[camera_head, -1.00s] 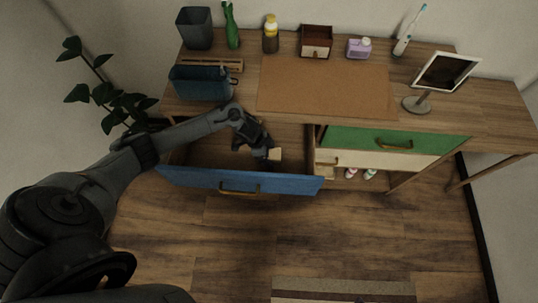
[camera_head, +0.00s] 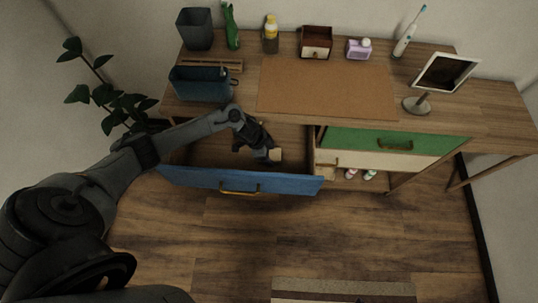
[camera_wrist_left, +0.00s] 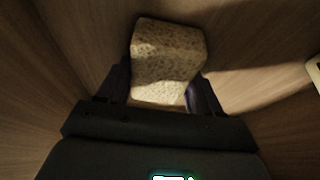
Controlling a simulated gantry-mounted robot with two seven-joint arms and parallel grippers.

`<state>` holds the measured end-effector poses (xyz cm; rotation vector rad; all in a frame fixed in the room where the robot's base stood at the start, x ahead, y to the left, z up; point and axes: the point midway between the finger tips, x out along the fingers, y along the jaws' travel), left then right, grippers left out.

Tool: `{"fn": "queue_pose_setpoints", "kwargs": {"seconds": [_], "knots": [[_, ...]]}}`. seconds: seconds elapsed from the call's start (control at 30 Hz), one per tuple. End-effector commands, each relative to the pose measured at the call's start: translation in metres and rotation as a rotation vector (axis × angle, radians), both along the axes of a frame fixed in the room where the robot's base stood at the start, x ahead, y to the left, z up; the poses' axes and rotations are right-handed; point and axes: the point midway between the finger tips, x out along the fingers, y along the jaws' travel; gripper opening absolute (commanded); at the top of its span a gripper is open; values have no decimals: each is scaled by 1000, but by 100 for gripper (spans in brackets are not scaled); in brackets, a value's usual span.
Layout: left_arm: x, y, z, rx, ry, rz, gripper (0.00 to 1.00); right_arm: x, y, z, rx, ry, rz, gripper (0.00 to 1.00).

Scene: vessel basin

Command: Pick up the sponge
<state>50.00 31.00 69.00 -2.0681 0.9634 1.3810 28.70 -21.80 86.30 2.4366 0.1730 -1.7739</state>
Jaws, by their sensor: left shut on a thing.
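The sponge (camera_wrist_left: 167,60) is a pale, porous block. In the left wrist view it sits between the two fingers of my left gripper (camera_wrist_left: 160,88), which is shut on it. In the head view the sponge (camera_head: 275,154) shows as a small pale patch at the tip of my left gripper (camera_head: 268,152), inside the open blue-fronted drawer (camera_head: 200,178). I cannot tell whether the sponge touches the drawer bottom. My right gripper is not in view.
The drawer's wooden walls stand close around my left gripper. On the desk above are a blue container (camera_head: 200,84), a brown mat (camera_head: 325,88) and a tablet on a stand (camera_head: 445,72).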

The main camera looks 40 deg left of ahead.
Motion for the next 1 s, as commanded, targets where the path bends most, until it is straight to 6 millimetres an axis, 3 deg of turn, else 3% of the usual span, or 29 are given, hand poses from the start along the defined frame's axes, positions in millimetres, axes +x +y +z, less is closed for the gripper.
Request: {"fn": "queue_pose_setpoints", "kwargs": {"seconds": [0.27, 0.47, 0.67, 1.0], "knots": [[0, 0, 2, 1, 0, -1, 37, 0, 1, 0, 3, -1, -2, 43], [0, 0, 16, 0, -1, 0, 37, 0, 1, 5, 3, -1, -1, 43], [1, 1, 48, 1, -3, -2, 37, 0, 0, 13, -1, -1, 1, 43], [1, 1, 120, 0, -4, -2, 37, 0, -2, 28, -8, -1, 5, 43]]}}
